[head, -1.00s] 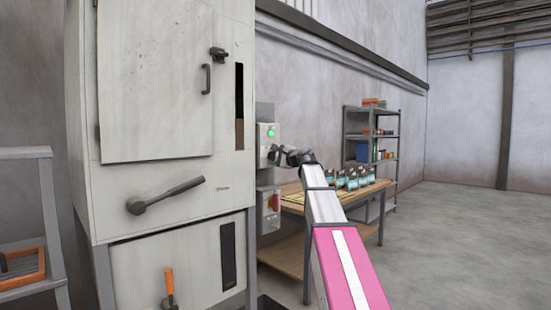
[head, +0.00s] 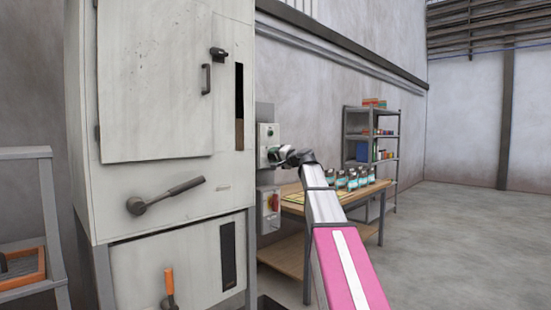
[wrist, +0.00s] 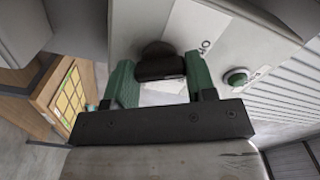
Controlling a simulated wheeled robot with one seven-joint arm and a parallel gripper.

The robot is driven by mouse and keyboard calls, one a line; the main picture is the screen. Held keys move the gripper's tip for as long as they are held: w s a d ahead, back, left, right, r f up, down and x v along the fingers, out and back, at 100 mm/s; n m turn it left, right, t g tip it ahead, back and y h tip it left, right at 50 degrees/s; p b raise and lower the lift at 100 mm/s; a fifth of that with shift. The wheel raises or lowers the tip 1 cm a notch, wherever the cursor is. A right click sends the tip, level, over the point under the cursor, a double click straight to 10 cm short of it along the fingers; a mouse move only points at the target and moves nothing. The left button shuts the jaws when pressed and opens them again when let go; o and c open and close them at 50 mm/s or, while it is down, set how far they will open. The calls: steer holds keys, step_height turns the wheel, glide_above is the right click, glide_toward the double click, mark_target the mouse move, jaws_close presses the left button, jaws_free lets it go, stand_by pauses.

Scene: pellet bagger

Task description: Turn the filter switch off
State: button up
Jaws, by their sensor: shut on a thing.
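The filter switch (wrist: 162,62) is a black knob on a pale control box. In the wrist view the green fingers of my gripper (wrist: 158,80) stand on either side of the knob, shut on it. A white label with dark lettering (wrist: 203,35) lies beside the knob. A round green lamp (wrist: 237,77) on the same box looks unlit. In the head view the control box (head: 264,133) is on the wall right of the big machine. My gripper (head: 274,155) is at its lower part and hides the knob there.
A second box with a red switch (head: 274,202) is just below. The grey machine (head: 165,235) with lever handles stands close on the left. A wooden table (head: 315,208) with several bottles (head: 352,178) and a metal shelf (head: 373,115) are to the right. Open floor lies further right.

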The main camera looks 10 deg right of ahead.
steer(key=shift+n, duration=0.3)
steer(key=o, duration=0.9)
steer(key=shift+o, duration=0.2)
steer(key=v, duration=1.1)
steer(key=s+a+f+n+g+h, duration=0.1)
steer(key=s+a+f+g+h, duration=0.1)
steer(key=f, duration=1)
steer(key=s+a+f+g+h, duration=0.1)
steer(key=s+a+f+g, duration=0.15)
steer(key=f, duration=1.05)
steer(key=s+a+f+n+g+h, duration=0.1)
steer(key=s+a+f+g+h, duration=0.15)
steer(key=f, duration=0.95)
steer(key=s+f+n+g+h, duration=0.1)
steer(key=s+f+g+h, duration=0.1)
steer(key=s+f, duration=0.8)
steer(key=s+f+n+g+h, duration=0.1)
steer(key=s+f+g+h, duration=0.2)
steer(key=s+f, duration=0.8)
step_height(320, 180, down, 5)
steer(key=g, duration=0.2)
steer(key=shift+s+d+n+g, duration=0.3)
steer(key=shift+s+d, duration=0.05)
